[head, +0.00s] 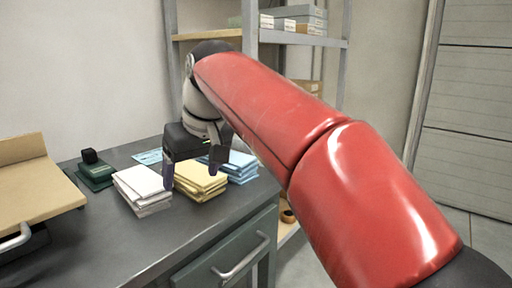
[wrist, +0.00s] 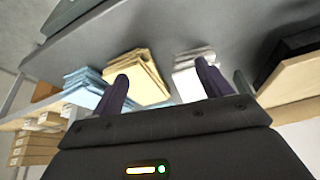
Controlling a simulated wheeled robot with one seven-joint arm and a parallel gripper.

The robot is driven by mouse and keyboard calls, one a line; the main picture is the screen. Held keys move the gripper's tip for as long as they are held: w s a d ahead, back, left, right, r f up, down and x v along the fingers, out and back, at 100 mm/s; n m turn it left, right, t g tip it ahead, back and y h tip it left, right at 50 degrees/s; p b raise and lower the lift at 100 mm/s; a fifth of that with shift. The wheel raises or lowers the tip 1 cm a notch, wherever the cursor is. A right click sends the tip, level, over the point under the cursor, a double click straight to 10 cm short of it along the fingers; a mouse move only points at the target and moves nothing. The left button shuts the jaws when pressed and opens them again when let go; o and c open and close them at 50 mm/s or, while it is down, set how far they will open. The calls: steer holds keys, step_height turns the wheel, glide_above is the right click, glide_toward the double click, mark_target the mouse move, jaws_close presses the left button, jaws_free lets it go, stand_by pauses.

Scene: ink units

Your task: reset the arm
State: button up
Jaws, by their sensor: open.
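My gripper (head: 191,172) is at the end of my red arm, over the dark counter in the head view. Its two dark fingers are apart with nothing between them. The fingers hang close to a white paper stack (head: 143,188) and a yellow paper stack (head: 200,180); I cannot tell whether they touch either. In the wrist view my gripper (wrist: 165,88) shows its fingers spread, with the yellow stack (wrist: 138,75) and the white stack (wrist: 188,75) beyond them.
A blue stack (head: 241,166) lies right of the yellow one. Dark green boxes with a black block (head: 90,157) stand at the back left, near a tan slanted board (head: 35,182). A grey shelf unit (head: 250,40) rises behind my arm. The counter front (head: 190,235) is clear.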

steer(key=s+d+f+m+t+h, duration=0.1)
steer(key=s+d+f+m, duration=0.2)
steer(key=s+d+f, duration=0.55)
steer(key=s+d+f+m+t+h, duration=0.1)
steer(key=s+d+f+m, duration=0.25)
steer(key=d, duration=1.05)
steer(key=s+d+f+m+h, duration=0.1)
steer(key=s+d+f, duration=0.3)
steer(key=f, duration=0.5)
steer(key=shift+s+d+f+m+h, duration=0.2)
steer(key=shift+s+d+m+h, duration=0.15)
steer(key=shift+s, duration=0.7)
steer(key=shift+c, duration=0.5)
